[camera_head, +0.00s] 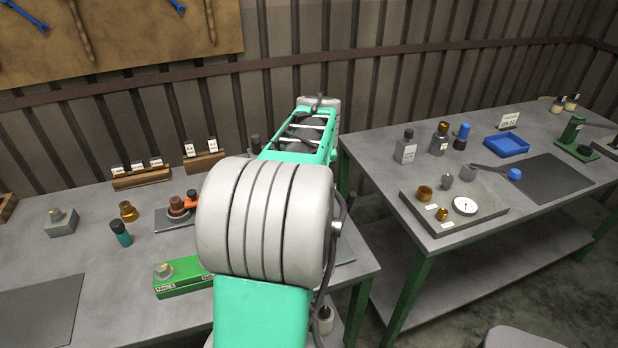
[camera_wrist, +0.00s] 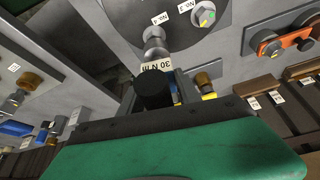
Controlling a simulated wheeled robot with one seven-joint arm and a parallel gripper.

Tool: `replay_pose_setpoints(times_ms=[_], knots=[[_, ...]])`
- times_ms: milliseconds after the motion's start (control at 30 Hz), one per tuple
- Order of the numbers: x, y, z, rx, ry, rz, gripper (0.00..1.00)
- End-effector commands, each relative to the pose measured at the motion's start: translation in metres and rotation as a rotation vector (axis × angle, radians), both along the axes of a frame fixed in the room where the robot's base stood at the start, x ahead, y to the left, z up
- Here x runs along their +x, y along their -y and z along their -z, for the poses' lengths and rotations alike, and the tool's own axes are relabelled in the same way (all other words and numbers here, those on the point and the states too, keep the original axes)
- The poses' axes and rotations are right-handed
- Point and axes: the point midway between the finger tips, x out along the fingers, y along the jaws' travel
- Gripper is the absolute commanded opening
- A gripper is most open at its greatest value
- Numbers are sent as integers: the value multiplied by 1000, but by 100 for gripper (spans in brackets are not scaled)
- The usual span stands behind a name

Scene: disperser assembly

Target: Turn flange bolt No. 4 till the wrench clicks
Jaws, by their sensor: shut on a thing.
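In the wrist view, my gripper (camera_wrist: 157,92) is shut on the torque wrench (camera_wrist: 155,88), which shows a black end and a "30 N m" label. The wrench's grey metal end (camera_wrist: 154,53) points at a round grey flange (camera_wrist: 118,14) at the top. It lines up with a grey bolt head beside the "No. 4" label (camera_wrist: 160,18); I cannot tell whether it is fully seated. In the head view, my arm hides the gripper, wrench and flange.
The left bench (camera_head: 85,260) holds a green box (camera_head: 180,277), a teal bottle (camera_head: 121,234) and an orange-clamped fixture (camera_head: 180,206). The right bench (camera_head: 470,233) has a plate with a dial gauge (camera_head: 464,205), a blue tray (camera_head: 506,145) and bottles. A gap separates the benches.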

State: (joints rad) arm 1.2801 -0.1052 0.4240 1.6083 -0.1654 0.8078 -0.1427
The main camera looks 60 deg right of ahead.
Motion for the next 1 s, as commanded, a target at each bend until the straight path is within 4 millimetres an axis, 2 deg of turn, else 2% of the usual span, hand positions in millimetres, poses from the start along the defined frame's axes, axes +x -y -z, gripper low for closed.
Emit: replay_pose_setpoints(times_ms=[1000], knots=[[-2, -4, -2, -5, 4, -31, 0]])
